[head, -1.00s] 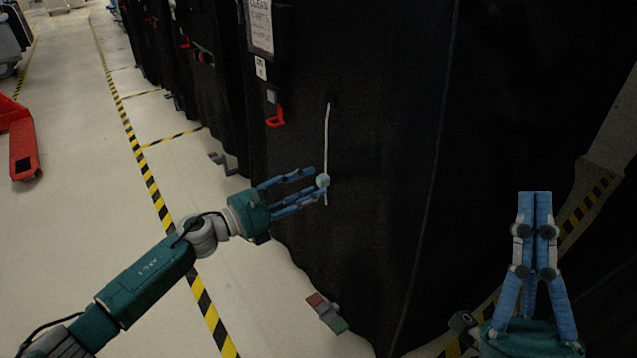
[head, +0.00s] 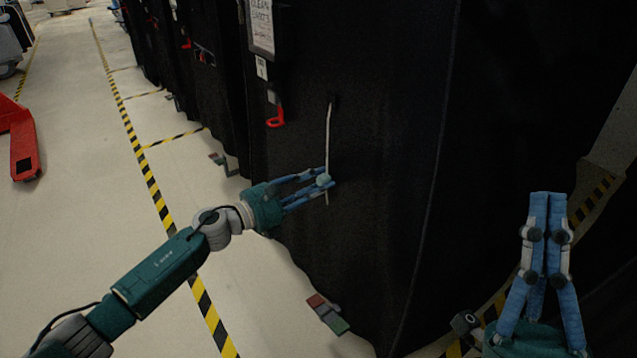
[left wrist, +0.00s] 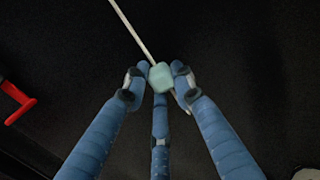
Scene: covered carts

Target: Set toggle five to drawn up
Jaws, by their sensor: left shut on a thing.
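A pale green toggle (head: 323,181) sits low on a white cord (head: 328,140) that hangs down a black cart cover (head: 385,120). A short end of the cord shows below the toggle. No number on the toggle can be read. My left gripper (head: 322,181) is shut on the toggle. In the left wrist view the toggle (left wrist: 160,77) sits between the blue fingertips, and the cord (left wrist: 130,30) runs up and left from it. My right gripper (head: 546,197) has its fingertips together and looks empty, at the lower right, apart from the cord.
A red hook (head: 275,117) and a framed sign (head: 262,25) hang left of the cord. A red and green pedal (head: 327,313) stands out at the cover's foot. More covered carts line the aisle behind. A red pallet truck (head: 20,140) stands at far left; the aisle floor is clear.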

